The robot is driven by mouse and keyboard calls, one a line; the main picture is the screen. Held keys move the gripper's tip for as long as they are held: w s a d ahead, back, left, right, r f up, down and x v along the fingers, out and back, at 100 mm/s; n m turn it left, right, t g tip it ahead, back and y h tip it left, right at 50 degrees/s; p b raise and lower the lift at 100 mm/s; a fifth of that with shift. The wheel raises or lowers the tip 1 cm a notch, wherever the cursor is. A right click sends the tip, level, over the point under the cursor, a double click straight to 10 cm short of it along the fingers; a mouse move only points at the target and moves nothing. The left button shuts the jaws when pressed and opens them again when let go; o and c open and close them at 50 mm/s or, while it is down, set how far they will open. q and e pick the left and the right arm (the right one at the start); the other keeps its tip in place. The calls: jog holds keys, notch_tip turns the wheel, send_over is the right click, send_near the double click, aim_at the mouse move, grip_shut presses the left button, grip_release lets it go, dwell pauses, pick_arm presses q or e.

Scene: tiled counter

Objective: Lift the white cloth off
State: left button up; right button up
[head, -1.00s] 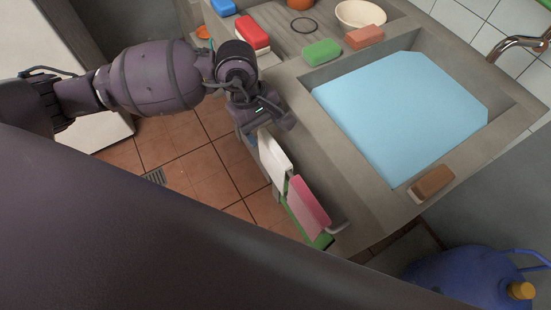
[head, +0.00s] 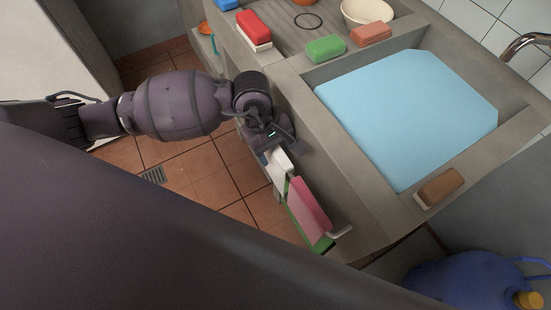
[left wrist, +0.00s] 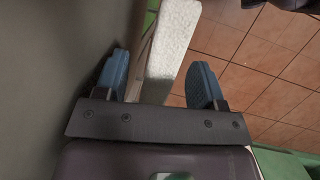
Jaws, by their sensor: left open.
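The white cloth (head: 279,174) hangs on the front side of the counter, beside a pink cloth (head: 309,204). My left gripper (head: 280,146) is at the cloth's far end and hides part of it. In the left wrist view my left gripper (left wrist: 160,82) is open. The white cloth (left wrist: 172,42) lies between its two blue fingers, with a visible gap to the right finger; whether the left finger touches it I cannot tell. My right gripper is not in view.
A green cloth (head: 322,243) hangs by the pink one. The counter (head: 360,205) holds a basin with a light blue sheet (head: 410,115), a brown sponge (head: 440,186), a green sponge (head: 325,48) and a bowl (head: 367,12). A blue jug (head: 465,280) stands at lower right.

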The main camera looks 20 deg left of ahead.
pick_arm(q)
jog(key=shift+f, duration=0.25)
dwell(0.4)
grip_shut()
dwell(0.4)
